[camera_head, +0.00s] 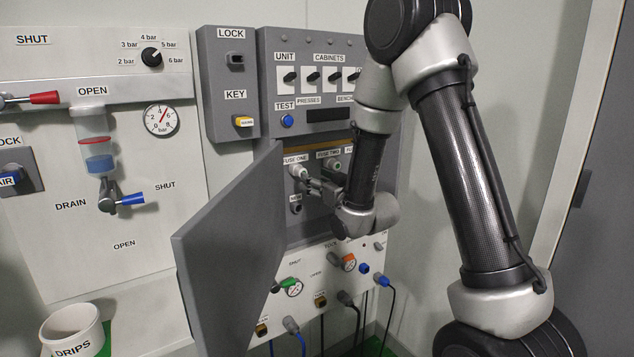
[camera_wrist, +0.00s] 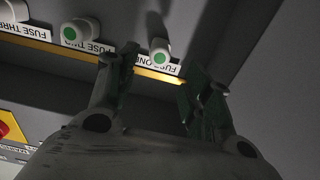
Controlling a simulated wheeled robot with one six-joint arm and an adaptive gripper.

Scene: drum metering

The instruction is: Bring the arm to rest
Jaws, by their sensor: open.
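My arm reaches from the right into an opened grey cabinet (camera_head: 383,105). My gripper (camera_head: 318,186) is at the fuse row, just below and right of the fuse marked FUSE ONE (camera_head: 299,170). In the wrist view my gripper (camera_wrist: 168,72) has its fingers apart, with nothing held between them. The green-ended FUSE ONE (camera_wrist: 160,52) shows beyond the gap between the fingers, and I cannot tell if either finger touches it. FUSE TWO (camera_wrist: 80,32) and part of FUSE THREE (camera_wrist: 12,10) are to the left.
The open cabinet door (camera_head: 235,250) juts out left of my gripper. Below are several knobs, plugs and cables, including a blue cable (camera_head: 296,335). A red and yellow switch (camera_wrist: 10,128) shows in the wrist view. A white DRIPS pot (camera_head: 73,332) stands at lower left.

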